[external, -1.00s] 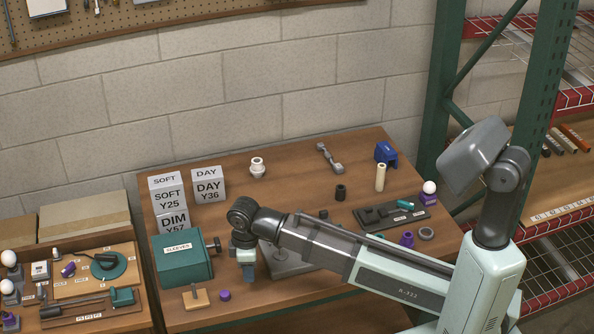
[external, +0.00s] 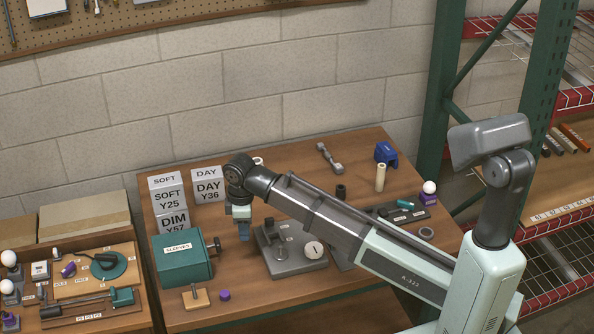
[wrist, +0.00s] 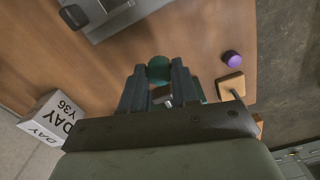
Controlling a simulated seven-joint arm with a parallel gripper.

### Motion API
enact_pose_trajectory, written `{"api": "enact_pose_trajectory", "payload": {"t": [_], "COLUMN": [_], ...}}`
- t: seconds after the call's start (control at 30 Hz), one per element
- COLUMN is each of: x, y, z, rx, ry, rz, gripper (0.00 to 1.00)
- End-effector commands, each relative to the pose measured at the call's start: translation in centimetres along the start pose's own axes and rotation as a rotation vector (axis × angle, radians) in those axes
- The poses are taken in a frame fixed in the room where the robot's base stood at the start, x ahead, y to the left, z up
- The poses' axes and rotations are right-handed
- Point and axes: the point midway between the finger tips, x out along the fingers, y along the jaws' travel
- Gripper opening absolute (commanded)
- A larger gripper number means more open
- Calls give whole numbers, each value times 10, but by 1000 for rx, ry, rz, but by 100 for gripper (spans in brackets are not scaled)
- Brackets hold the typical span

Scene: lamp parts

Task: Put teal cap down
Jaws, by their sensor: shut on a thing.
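The teal cap (wrist: 158,67) shows in the wrist view as a round teal piece between my fingertips. My gripper (wrist: 157,80) is shut on it. In the external view my gripper (external: 243,237) points down, above the table between the teal sleeves box and the grey fixture. The cap cannot be made out there.
The teal SLEEVES box (external: 182,258) with a side knob stands close to my gripper. A grey fixture (external: 297,267) with a white dial is to its right. A purple cap (external: 224,295) and a small wooden block (external: 195,300) lie at the front. Lettered blocks (external: 208,185) stand behind.

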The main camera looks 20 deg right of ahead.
Motion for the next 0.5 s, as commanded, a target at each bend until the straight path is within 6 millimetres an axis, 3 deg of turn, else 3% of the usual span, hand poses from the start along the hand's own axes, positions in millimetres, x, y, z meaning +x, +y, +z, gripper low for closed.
{"api": "enact_pose_trajectory", "payload": {"t": [0.03, 0.27, 0.5], "x": [-2, -3, -3], "y": [26, 118, 216], "z": [-3, 8, 33], "rx": [5, 5, 3], "ry": [0, 1, 0], "rz": [0, 0, 0], "gripper": [2, 2, 2]}}
